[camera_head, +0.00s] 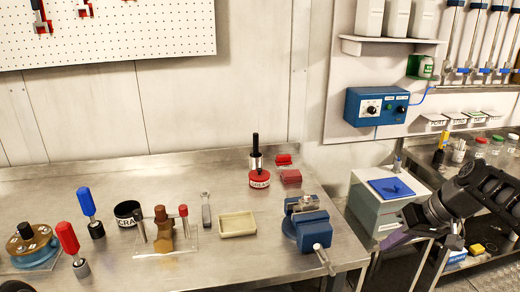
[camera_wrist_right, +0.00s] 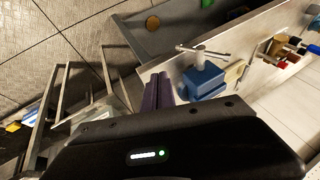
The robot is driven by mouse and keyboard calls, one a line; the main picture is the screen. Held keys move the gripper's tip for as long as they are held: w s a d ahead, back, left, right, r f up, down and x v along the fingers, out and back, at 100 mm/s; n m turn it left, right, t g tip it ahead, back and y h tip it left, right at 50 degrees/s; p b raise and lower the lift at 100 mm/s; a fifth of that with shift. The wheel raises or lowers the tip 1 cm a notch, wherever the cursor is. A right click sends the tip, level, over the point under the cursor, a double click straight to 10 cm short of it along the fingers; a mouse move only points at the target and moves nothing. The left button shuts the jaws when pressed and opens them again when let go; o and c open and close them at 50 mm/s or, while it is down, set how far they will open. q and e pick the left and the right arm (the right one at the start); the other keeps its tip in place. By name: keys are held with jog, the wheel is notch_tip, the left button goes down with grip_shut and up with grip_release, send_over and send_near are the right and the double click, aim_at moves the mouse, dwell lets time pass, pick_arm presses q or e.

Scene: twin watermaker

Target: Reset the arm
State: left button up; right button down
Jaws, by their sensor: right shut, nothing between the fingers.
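My right arm comes in from the right edge of the head view, over the area right of the steel bench. My right gripper (camera_head: 396,242) has purple fingers, which are shut and empty. They point left, between the blue vise and the grey box with the blue top. In the right wrist view the shut purple fingers (camera_wrist_right: 158,93) show beyond the black gripper body, with the blue vise just to their right in the picture. No gripper of my left arm can be made out.
The steel bench (camera_head: 232,268) carries a blue vise (camera_head: 306,225) at its right end, a cream tray (camera_head: 237,224) and several tools. A grey box (camera_head: 372,208) with a blue top stands right of the bench. A blue control box (camera_head: 376,106) hangs on the wall.

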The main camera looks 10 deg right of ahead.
jog(key=a+f+m+g, duration=0.1)
jog(key=a+f, duration=0.4)
jog(key=f, duration=0.6)
jog(key=s+a+f+g, duration=0.1)
jog(key=a+f, duration=0.4)
jog(key=f, duration=0.6)
jog(key=a+f+m+g, duration=0.1)
jog(key=a+f, duration=0.5)
jog(key=f, duration=0.4)
jog(key=s+a+f+g, duration=0.1)
jog(key=s+a+f, duration=0.5)
jog(key=s+a, duration=0.3)
jog(key=s+a+f+g, duration=0.1)
jog(key=s+a+f, duration=0.6)
jog(key=s, duration=0.4)
jog(key=shift+n+t, duration=0.5)
jog(key=shift+n, duration=0.3)
jog(key=w, duration=0.1)
jog(key=w+a+r, duration=0.2)
jog(key=w, duration=0.1)
jog(key=shift+a+r, duration=0.2)
jog(key=shift+r, duration=0.05)
